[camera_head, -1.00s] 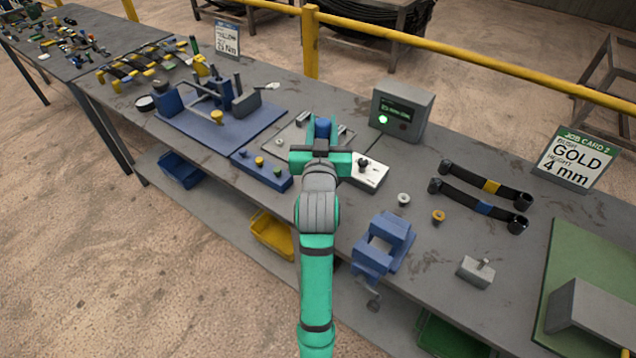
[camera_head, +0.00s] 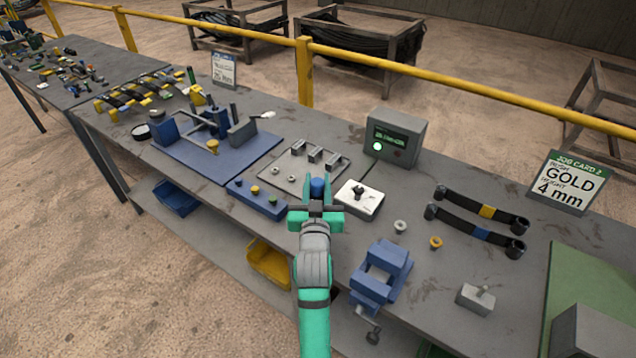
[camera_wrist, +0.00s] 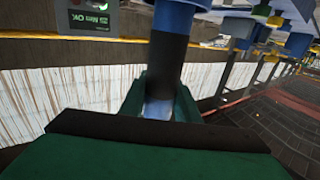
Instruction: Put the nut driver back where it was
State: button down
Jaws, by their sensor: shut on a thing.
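My gripper (camera_head: 316,208) is shut on the nut driver (camera_head: 317,186), whose blue end shows between the fingers. In the wrist view the nut driver (camera_wrist: 168,55) rises upright between the green fingers, with a blue upper part and a black band; its other end is hidden. In the head view my gripper appears over the front part of the bench, between the blue block with knobs (camera_head: 244,203) and the white box (camera_head: 352,204). I cannot tell its exact height.
Behind my gripper lies a grey plate with small metal uprights (camera_head: 278,172). A grey tester with a lit green lamp (camera_head: 405,132) stands behind the white box. A blue vise (camera_head: 385,272) is at the front edge, right. Two black straps (camera_head: 470,222) lie further right.

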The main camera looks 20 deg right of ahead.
jog(key=shift+a+r, duration=0.15)
jog(key=c, duration=1.8)
grip_release()
jog(key=shift+s+f, duration=0.1)
jog(key=shift+f, duration=0.15)
jog(key=o, duration=0.4)
jog(key=shift+o, duration=0.2)
jog(key=shift+d+r, duration=0.15)
jog(key=shift+d, duration=0.1)
jog(key=v, duration=1.2)
jog(key=s+a+f+n+y, duration=0.2)
jog(key=s+a+f, duration=0.3)
jog(key=s+f, duration=0.25)
jog(key=s+a+f+n+y, duration=0.1)
jog(key=s+a+f+y, duration=0.1)
jog(key=s+a+f, duration=0.45)
jog(key=s+a+f+y, duration=0.1)
jog(key=s+a, duration=0.1)
jog(key=s, duration=0.9)
jog(key=s+a+f+n+g+y, duration=0.1)
jog(key=s+a, duration=0.1)
jog(key=s, duration=0.9)
jog(key=shift+s+g, duration=0.3)
